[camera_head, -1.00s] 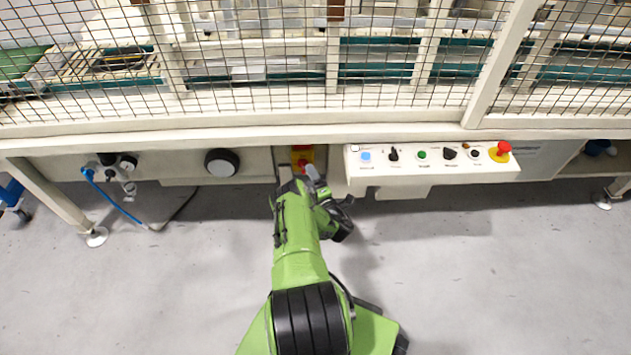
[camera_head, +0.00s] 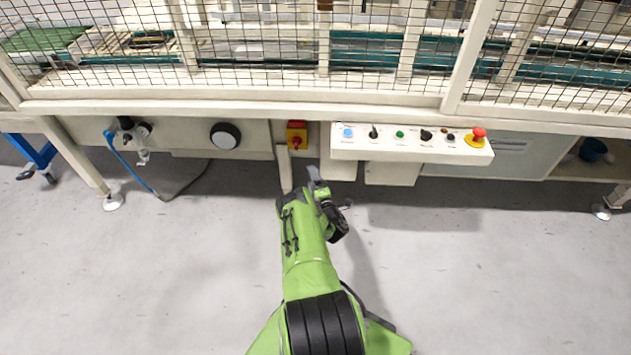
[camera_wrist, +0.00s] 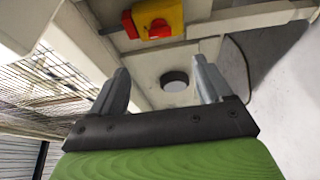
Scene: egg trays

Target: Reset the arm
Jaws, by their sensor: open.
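My green arm reaches forward from the bottom of the head view, with my gripper (camera_head: 316,182) at its end, low in front of the machine. In the wrist view my gripper (camera_wrist: 160,88) shows two grey fingers spread apart with nothing between them. Beyond the fingers are the machine's pale panel and a dark round knob (camera_wrist: 174,80). A red switch on a yellow plate (camera_wrist: 157,20) is above the fingers in that view. In the head view the same red and yellow switch (camera_head: 297,136) sits just above my gripper, apart from it.
A white control box (camera_head: 410,145) with several buttons and a red emergency stop (camera_head: 478,134) juts out to the right. A black round knob (camera_head: 225,136) and blue hose (camera_head: 130,172) are left. Wire mesh (camera_head: 260,50) fronts the machine. The grey floor (camera_head: 480,280) is clear.

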